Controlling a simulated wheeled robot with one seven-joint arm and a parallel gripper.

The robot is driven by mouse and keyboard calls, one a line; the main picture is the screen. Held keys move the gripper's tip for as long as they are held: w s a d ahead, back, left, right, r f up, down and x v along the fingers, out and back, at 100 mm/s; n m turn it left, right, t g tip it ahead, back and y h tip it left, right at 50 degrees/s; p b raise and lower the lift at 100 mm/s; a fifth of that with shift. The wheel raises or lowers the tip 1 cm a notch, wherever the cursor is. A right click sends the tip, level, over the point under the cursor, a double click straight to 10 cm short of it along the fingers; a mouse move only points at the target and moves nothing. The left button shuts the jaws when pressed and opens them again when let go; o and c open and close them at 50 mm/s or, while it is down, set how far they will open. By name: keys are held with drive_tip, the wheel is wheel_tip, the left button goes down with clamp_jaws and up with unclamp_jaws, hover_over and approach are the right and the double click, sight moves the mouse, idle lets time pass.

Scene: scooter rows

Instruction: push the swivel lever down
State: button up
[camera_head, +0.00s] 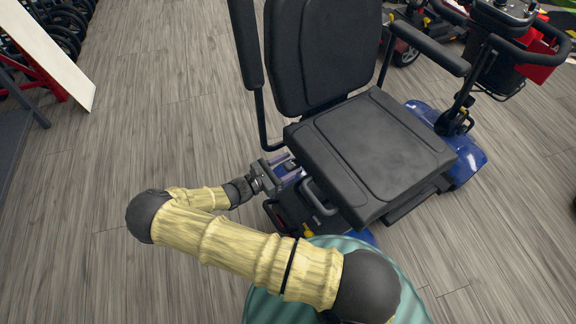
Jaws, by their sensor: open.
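A blue mobility scooter (466,166) with a black padded seat (375,150) stands on the floor in front of me. My gripper (290,168) is open at the left side of the seat, close to its lower edge. A dark curved bar (318,197) shows below that edge, just right of and below my gripper. I cannot tell whether this bar is the swivel lever. The seat hides most of what lies under it. I cannot tell whether my gripper touches anything.
The seat's left armrest (246,42) rises above my gripper, with its post beside it. A white panel (48,52) and a red frame (50,80) stand at the upper left. Other scooters stand at the upper right. The wooden floor (160,120) on the left is clear.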

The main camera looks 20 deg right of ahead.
drive_tip(key=shift+d, duration=0.1)
clamp_jaws()
